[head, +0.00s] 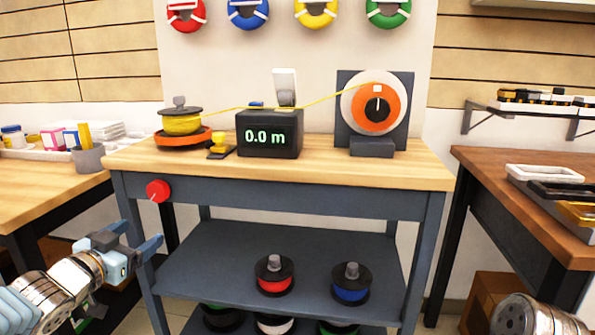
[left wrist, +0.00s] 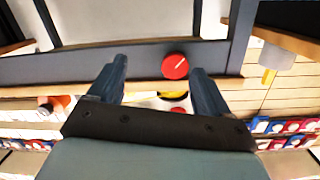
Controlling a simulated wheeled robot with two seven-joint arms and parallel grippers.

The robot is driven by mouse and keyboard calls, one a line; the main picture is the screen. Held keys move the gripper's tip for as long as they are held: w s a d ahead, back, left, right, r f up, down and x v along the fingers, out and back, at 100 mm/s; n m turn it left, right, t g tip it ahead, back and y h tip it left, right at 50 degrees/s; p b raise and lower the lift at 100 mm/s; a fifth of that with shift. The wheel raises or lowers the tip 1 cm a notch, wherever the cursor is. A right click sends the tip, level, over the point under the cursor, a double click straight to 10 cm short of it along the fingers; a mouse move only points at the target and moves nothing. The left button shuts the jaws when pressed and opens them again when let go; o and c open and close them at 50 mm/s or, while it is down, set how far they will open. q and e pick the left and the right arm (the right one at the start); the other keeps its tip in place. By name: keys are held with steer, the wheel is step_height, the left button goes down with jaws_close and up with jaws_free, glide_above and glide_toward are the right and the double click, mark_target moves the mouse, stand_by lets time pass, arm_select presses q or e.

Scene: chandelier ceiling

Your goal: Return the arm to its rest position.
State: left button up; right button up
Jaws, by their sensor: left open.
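My left gripper (head: 140,246) is open and empty at the lower left in the head view, below and left of the red knob (head: 157,191) on the bench's front rail. In the left wrist view its two fingers (left wrist: 157,85) are spread apart, with the red knob (left wrist: 175,66) showing beyond them, apart from both fingers. My left arm (head: 62,282) reaches in from the lower left corner. At the lower right corner a rounded metal part (head: 535,316) shows, probably of my right arm; no right gripper fingers are visible.
The workbench (head: 330,172) carries a yellow spool (head: 182,122), a meter box (head: 268,133) reading 0.0 m and an orange winding wheel (head: 377,107). Its lower shelf (head: 215,262) holds red (head: 274,276) and blue (head: 350,284) spools. Side tables stand left (head: 50,180) and right (head: 490,168).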

arm_select(q)
steer(key=w+d+f+n+g+h+p, duration=0.15)
steer(key=d+f+g, duration=0.35)
steer(key=f, duration=0.8)
steer(key=w+d+f+n+g+p, duration=0.1)
steer(key=d+f+n+g, duration=0.1)
steer(key=d+f, duration=0.8)
steer(key=s+d+f+n+g+p, duration=0.1)
steer(key=s+d+f+g, duration=0.3)
steer(key=s+f, duration=0.6)
steer(key=s+d+f+n+g+p, duration=0.1)
steer(key=s+d+f+g, duration=0.4)
steer(key=s+f, duration=0.6)
step_height(320, 180, down, 3)
steer(key=shift+s+d+r+h, duration=0.2)
steer(key=shift+s+d+h, duration=0.1)
steer(key=shift+d+h, duration=0.2)
